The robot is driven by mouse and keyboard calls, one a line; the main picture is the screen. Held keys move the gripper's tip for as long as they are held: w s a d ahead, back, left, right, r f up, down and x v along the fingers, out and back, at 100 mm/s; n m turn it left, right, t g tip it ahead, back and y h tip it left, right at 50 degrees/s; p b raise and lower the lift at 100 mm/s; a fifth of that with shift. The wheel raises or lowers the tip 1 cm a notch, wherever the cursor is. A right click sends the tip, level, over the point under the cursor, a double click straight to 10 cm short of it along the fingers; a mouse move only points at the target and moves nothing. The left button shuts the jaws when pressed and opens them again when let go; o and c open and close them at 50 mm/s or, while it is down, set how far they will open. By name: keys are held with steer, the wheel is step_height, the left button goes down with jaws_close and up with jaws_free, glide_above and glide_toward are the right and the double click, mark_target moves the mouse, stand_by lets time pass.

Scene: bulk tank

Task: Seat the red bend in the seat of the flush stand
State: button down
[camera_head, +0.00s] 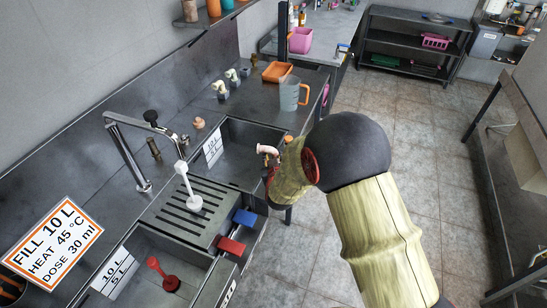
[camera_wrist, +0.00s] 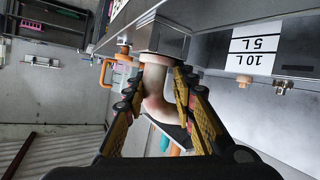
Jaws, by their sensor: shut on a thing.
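My gripper (camera_head: 269,168) is shut on a pale pinkish bend (camera_head: 267,150), held over the right rim of the far basin. In the wrist view, my gripper (camera_wrist: 157,88) has its fingers on both sides of the cream-pink bend (camera_wrist: 156,75); its far end shows against a metal block. The held bend looks pale, not clearly red. A red piece with a round foot (camera_head: 168,279) is in the near basin.
A tap (camera_head: 135,155) arches behind the drainer (camera_head: 175,222). Blue (camera_head: 244,218) and red (camera_head: 231,246) blocks sit at the front edge. Pale fittings (camera_head: 220,89), a jug (camera_head: 291,93) and an orange tray (camera_head: 277,71) stand behind. The floor at right is clear.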

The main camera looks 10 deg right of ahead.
steer(key=shift+s+f, duration=0.1)
steer(key=shift+f, duration=0.05)
steer(key=c, duration=1.5)
jaws_free()
steer(key=shift+o, duration=0.6)
steer(key=v, duration=1.2)
